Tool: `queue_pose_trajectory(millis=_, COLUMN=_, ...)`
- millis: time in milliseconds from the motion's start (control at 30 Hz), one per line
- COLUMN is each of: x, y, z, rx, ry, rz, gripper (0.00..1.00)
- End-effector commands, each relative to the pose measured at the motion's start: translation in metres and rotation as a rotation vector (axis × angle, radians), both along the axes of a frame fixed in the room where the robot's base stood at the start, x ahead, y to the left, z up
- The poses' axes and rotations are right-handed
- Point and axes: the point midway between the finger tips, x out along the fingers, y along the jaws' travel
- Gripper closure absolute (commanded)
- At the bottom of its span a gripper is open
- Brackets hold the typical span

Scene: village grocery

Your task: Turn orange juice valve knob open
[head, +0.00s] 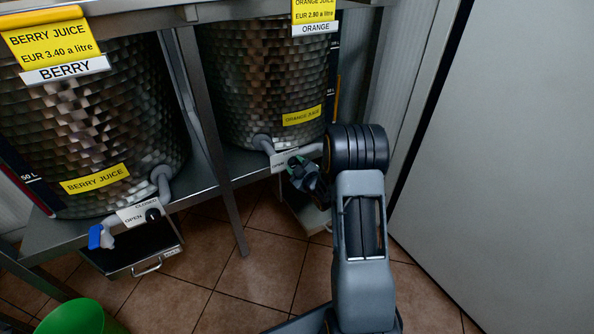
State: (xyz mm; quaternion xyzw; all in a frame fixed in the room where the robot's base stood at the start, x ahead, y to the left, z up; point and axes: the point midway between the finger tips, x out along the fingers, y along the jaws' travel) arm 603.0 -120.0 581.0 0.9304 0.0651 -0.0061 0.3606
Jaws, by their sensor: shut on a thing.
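The orange juice tank (262,80) is a hammered metal drum with a yellow ORANGE JUICE label (302,116). Its grey outlet pipe (263,143) leads to a pale valve plate (283,160) low on the tank's front. My gripper (304,175) is at the right end of this plate, shut on the orange juice valve knob. The gripper hides the knob, so its turn angle cannot be seen. A small green part (295,161) shows beside the jaws; I cannot tell what it belongs to.
The berry juice tank (95,110) stands left, with a black knob (153,214) and blue tap end (100,237). A metal shelf post (212,120) stands between the tanks. A green bucket (75,318) is bottom left. A pale wall panel (510,150) is at right.

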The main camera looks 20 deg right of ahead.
Motion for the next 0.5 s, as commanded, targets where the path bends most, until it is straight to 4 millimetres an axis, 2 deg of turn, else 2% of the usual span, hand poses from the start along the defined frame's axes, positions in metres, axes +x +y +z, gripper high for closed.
queue_pose_trajectory(millis=500, x=0.0003, y=0.0005, z=0.0006, rx=-0.068, ry=-0.008, rz=0.001, gripper=0.80)
